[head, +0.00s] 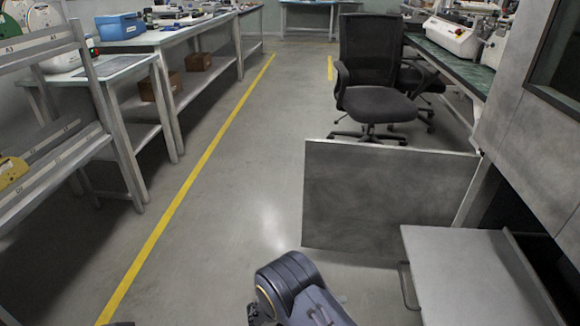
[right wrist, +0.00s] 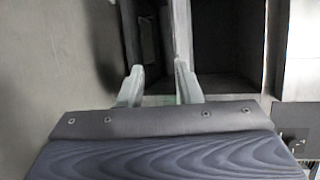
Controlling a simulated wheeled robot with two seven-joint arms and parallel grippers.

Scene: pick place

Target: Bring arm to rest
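My right arm (head: 290,287) shows at the bottom middle of the head view as a dark, rounded segment over the floor, and its fingers cannot be made out there. In the right wrist view, the two pale fingers of my right gripper (right wrist: 159,88) stand apart with nothing held between them. Beyond them are dark, box-like surfaces. My left gripper is not in view.
A grey panel (head: 385,200) and a grey flat surface (head: 470,275) stand right of my arm. An office chair (head: 375,90) is behind the panel. Workbenches (head: 150,40) line the left. The floor (head: 235,180) between is clear.

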